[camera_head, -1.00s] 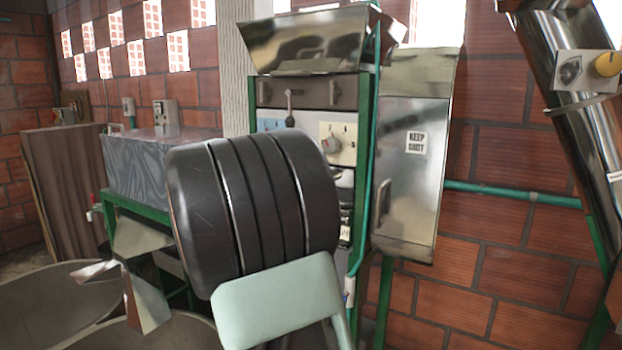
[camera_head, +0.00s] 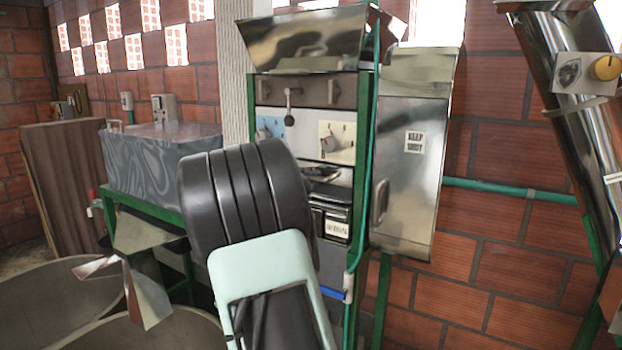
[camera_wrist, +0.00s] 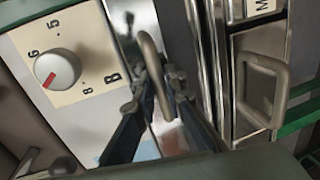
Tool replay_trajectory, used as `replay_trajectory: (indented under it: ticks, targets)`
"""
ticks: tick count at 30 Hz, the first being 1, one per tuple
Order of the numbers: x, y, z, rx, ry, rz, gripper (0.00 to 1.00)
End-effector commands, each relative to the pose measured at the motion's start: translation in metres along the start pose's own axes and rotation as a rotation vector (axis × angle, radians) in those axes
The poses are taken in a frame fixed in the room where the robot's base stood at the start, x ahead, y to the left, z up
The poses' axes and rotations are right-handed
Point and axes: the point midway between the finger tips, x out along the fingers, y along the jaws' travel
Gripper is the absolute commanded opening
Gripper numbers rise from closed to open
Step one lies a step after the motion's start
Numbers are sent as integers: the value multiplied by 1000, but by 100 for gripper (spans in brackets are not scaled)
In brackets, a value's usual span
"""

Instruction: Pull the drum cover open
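In the wrist view, my gripper (camera_wrist: 156,88) is partly open, with one finger on each side of an upright looped metal handle (camera_wrist: 149,58). A gap shows between the fingers; whether either touches the handle I cannot tell. The handle stands on a narrow shiny panel beside a dial plate. A second looped handle (camera_wrist: 280,85) is on a metal panel at right, under a partly cut-off label. No readable label marks the drum cover. In the head view, my arm hides most of the lower machine front, and my fingertips are not clear there.
A dial (camera_wrist: 57,68) is left of my fingers. In the head view, a steel door (camera_head: 408,170) marked KEEP SHUT stands shut, right of the green frame. A green pipe (camera_head: 510,190) runs along the brick wall. Large round vats (camera_head: 50,300) stand at lower left.

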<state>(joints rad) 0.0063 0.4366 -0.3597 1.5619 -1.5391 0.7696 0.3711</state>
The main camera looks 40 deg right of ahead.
Motion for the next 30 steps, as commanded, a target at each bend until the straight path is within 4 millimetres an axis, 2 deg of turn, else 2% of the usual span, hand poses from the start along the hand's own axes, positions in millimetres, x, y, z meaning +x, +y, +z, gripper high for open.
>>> replay_trajectory:
  ticks: [2, 16, 30]
  targets:
    - [0, 0, 0, 0, 0, 0, 0]
    - [0, -1, 0, 0, 1, 2, 0]
    - [-5, -14, -1, 2, 3, 87, 0]
